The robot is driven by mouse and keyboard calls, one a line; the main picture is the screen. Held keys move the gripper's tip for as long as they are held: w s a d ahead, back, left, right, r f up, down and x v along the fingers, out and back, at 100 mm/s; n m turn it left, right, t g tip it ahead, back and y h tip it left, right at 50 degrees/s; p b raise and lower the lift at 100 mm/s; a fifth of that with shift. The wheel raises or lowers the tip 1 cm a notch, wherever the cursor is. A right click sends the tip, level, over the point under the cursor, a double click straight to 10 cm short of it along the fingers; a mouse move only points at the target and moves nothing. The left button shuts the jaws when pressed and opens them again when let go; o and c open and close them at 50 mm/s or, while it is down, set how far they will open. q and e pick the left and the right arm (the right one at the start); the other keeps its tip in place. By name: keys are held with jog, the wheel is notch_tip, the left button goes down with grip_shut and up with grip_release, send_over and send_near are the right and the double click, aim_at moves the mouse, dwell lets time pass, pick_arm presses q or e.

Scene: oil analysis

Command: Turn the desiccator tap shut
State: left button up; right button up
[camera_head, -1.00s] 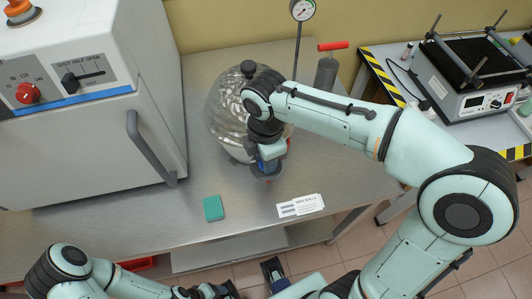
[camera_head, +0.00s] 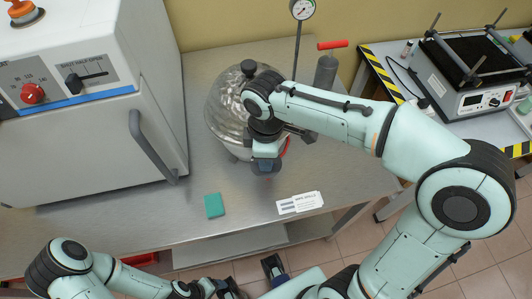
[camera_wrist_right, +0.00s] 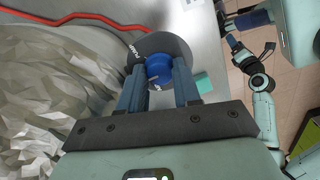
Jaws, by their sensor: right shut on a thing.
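The glass desiccator (camera_head: 226,112) stands on the steel bench with a black knob on its lid. My right arm reaches across it from the right, and the right gripper (camera_head: 265,165) is low at its front side. In the right wrist view, the right gripper (camera_wrist_right: 160,88) is shut on the blue tap knob (camera_wrist_right: 158,68), one finger on each side. A black disc (camera_wrist_right: 172,46) with white lettering lies behind the knob. The desiccator's faceted glass (camera_wrist_right: 40,90) fills the left of that view. My left arm is low in the head view; its finger opening is unclear.
A green block (camera_head: 214,205) and a white label card (camera_head: 300,203) lie on the bench (camera_head: 240,220) near the front edge. A large white oven (camera_head: 80,120) stands at left. A gauge (camera_head: 302,10) on a stand and a red-handled cylinder (camera_head: 327,70) are behind.

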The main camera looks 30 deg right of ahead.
jog(key=o, duration=1.1)
jog(key=shift+c, duration=0.2)
pick_arm(q)
jog(key=shift+r, duration=0.1)
pick_arm(e)
jog(key=shift+r, duration=0.1)
jog(key=shift+r+p, duration=0.35)
pick_arm(q)
jog(key=w+r+t+p, duration=0.1)
jog(key=w+r+p, duration=0.6)
jog(key=r, duration=0.4)
jog(key=shift+w+p, duration=0.4)
jog(key=shift+p, duration=0.3)
pick_arm(e)
notch_tip(320, 180, up, 13)
jog(key=shift+f, duration=0.2)
pick_arm(q)
jog(key=shift+s, duration=0.1)
jog(key=shift+s, duration=0.1)
